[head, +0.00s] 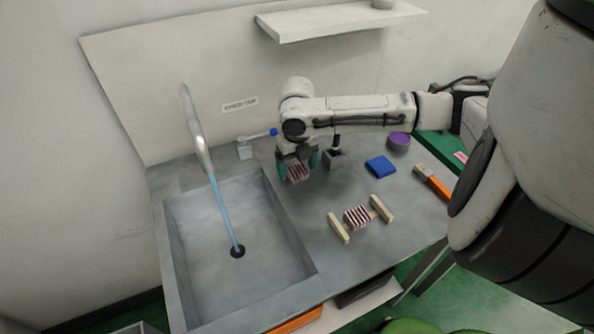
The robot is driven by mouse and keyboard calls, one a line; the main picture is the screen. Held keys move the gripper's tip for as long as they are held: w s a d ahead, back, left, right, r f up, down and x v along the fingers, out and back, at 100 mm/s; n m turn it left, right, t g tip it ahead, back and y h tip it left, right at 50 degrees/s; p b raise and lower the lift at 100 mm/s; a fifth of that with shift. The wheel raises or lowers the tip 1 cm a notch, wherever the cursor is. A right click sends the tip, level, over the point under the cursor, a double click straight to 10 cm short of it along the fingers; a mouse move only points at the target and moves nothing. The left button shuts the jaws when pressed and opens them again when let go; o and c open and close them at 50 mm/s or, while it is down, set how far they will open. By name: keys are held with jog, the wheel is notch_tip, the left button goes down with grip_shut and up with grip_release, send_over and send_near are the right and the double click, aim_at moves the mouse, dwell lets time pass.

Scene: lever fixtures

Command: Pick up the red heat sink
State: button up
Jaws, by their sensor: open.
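Two dark-red and white finned blocks that look like heat sinks are in the head view. One finned block (298,174) is at the teal fingers of my gripper (299,166), near the sink's back right corner. The fingers are apart, one to each side of this block in the picture; whether they touch it, and whether it rests on the counter, I cannot tell. The other finned block (357,217) lies farther forward on the counter between two pale wooden bars (339,228) (381,208). The gripper hides part of the first block's top.
The sink (215,225) with running water is at left. A lever fixture with a blue knob (273,132) and a dark grey fixture (334,160) stand near my gripper. A blue block (381,166), purple bowl (398,141) and orange-handled brush (437,187) are right. A shelf (340,20) hangs above.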

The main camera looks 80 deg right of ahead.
jog(key=shift+f, duration=0.15)
jog(key=c, duration=1.1)
jog(key=shift+c, duration=0.2)
